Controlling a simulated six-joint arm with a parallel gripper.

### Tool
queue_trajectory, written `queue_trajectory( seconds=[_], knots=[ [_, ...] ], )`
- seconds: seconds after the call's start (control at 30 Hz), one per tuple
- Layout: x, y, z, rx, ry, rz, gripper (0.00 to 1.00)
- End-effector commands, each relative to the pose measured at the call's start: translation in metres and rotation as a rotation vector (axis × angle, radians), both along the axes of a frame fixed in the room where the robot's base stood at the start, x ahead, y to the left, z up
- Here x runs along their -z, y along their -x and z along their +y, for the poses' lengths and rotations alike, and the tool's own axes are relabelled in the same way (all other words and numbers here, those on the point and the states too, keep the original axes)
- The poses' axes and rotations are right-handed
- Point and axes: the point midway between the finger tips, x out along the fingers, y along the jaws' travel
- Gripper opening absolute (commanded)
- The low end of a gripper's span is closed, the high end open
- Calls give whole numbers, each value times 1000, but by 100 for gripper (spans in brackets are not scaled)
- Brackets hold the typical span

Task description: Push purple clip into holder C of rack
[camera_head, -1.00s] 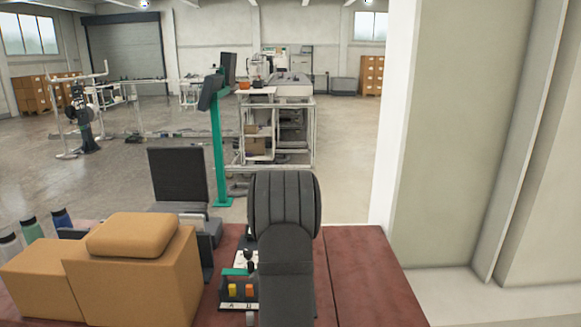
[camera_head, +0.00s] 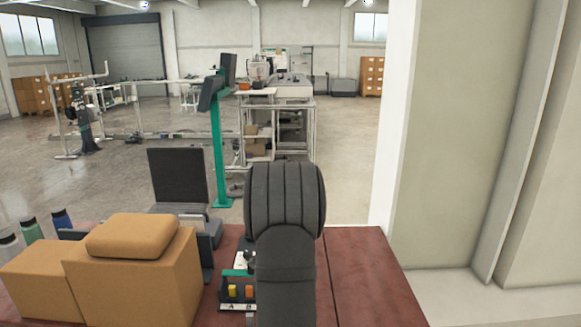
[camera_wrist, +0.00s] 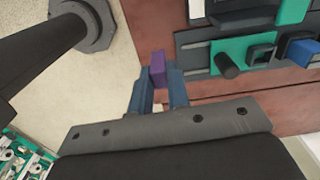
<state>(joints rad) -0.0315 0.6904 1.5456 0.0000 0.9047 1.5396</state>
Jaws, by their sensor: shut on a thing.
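My gripper (camera_wrist: 158,78) is shut on the purple clip (camera_wrist: 158,62), which sticks out past the fingertips in the wrist view. The clip is apart from the fixtures and over the red-brown table. In the head view my arm hides the clip and the gripper. The rack (camera_head: 238,307) shows in the head view with labels A and B, a yellow clip (camera_head: 232,291) at A and an orange clip (camera_head: 249,291) at B. Holder C is hidden behind my arm there. I cannot identify holder C in the wrist view.
In the wrist view, a green fixture with a dark knob (camera_wrist: 228,65), a dark hollow square block (camera_wrist: 262,52) and a blue block (camera_wrist: 303,52) lie to the right. Brown boxes (camera_head: 135,265) stand left of the rack. The table's right side (camera_head: 365,285) is clear.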

Motion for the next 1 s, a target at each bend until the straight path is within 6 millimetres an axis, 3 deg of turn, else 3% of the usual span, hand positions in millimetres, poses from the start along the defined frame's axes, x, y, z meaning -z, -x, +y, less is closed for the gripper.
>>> queue_trajectory(
  seconds=[0.1, 0.37, 0.73, 1.0],
  knots=[
    [-13, 0, 0, 0, 0, -1, 0],
    [-14, -4, 2, 2, 0, 0, 0],
    [-20, -76, 45, 43, 0, -1, 0],
    [-20, -100, 62, 63, 0, 1, 0]
  ],
)
